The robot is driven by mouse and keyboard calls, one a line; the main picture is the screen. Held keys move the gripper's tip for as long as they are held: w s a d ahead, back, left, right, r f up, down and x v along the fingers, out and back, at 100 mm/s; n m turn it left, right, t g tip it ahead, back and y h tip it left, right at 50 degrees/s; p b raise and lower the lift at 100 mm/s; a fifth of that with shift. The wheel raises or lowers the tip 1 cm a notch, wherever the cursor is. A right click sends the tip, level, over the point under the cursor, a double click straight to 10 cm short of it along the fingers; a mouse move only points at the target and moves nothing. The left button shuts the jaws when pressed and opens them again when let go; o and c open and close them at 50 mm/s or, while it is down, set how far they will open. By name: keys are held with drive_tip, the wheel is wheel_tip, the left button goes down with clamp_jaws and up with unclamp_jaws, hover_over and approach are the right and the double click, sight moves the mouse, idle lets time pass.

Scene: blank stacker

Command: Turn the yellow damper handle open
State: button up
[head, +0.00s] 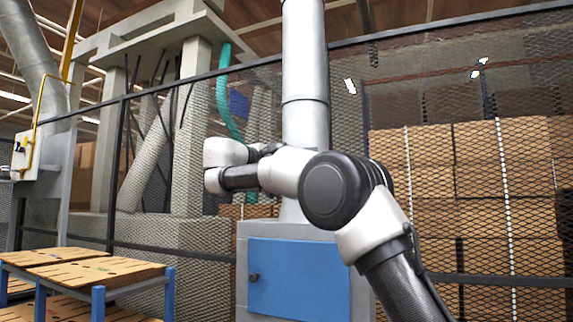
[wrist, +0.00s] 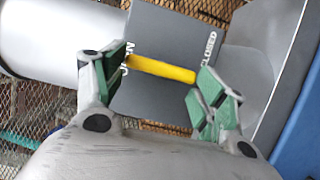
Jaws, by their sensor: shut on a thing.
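The yellow damper handle (wrist: 160,68) shows in the wrist view as a bar lying across a dark grey plate (wrist: 174,45). The plate has a CLOSED label at its right and another label at its left, partly hidden by a finger and apparently reading OPEN. My gripper (wrist: 163,70) has its green-padded fingers at the two ends of the bar and is shut on it. In the head view my arm reaches across the grey duct, and I cannot make out the handle or the fingers there.
A vertical grey duct (head: 305,70) rises from a grey cabinet with a blue door (head: 297,278). A mesh fence (head: 450,90) stands behind it, with stacked brown cartons (head: 480,190) beyond.

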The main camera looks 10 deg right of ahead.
idle(0.4)
drive_tip(key=o, duration=1)
drive_tip(key=shift+a, duration=0.1)
drive_tip(key=v, duration=1.2)
drive_tip(key=shift+f, duration=0.1)
drive_tip(key=shift+w, duration=0.1)
